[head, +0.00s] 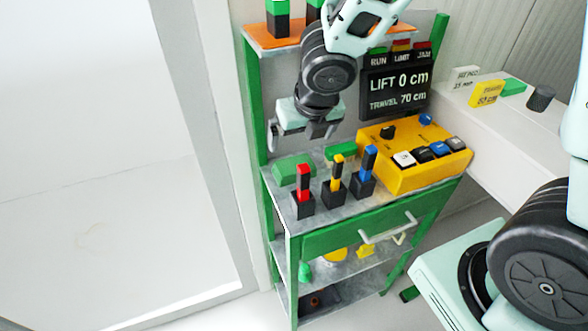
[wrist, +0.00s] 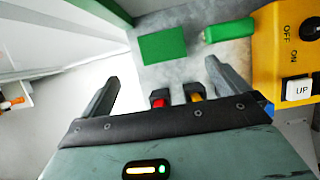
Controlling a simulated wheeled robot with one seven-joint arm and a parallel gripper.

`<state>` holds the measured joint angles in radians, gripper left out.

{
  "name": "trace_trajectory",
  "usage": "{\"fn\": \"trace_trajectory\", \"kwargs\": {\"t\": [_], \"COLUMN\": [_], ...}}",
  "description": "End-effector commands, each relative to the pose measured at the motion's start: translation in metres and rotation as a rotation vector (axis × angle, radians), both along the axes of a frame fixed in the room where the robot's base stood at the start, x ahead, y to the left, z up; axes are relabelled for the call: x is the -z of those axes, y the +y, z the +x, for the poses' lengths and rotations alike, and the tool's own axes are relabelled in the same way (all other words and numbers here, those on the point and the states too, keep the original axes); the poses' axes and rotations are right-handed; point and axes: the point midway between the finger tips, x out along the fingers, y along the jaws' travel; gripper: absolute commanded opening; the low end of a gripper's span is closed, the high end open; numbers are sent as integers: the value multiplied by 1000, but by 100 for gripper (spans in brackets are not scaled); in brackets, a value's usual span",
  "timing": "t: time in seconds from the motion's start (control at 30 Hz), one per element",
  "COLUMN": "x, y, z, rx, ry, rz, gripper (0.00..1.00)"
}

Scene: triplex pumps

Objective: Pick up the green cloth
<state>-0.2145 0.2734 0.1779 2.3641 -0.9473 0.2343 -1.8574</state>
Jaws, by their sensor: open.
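The green cloth (head: 294,169) looks like a flat green folded square on the grey top of the green cart. It lies near the top's left side, behind the red-tipped stick. In the wrist view the cloth (wrist: 162,45) lies ahead of the fingertips, between their lines and apart from them. My gripper (head: 301,140) is open and empty, above and behind the cloth in the head view. Both fingers of my gripper (wrist: 162,75) show in the wrist view, spread wide with nothing between them.
A green block (head: 341,151) lies right of the cloth. Red (head: 303,185), yellow (head: 338,175) and blue (head: 366,165) sticks stand in black bases in front. A yellow control box (head: 415,165) fills the right side. A black display (head: 397,90) stands behind it.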

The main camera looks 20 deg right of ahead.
Motion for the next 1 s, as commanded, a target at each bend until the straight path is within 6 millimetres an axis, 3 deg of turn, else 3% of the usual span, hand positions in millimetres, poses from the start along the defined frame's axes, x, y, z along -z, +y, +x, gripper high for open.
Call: {"fn": "trace_trajectory", "kwargs": {"t": [0.3, 0.57, 0.83, 1.0], "x": [51, 67, 105, 112], "y": [1, 0, 0, -1], "z": [18, 26, 36, 41], "rx": [-12, -9, -10, -8], "ry": [2, 1, 2, 0], "rz": [-5, -4, -4, -3], "gripper": [100, 100, 100, 100]}}
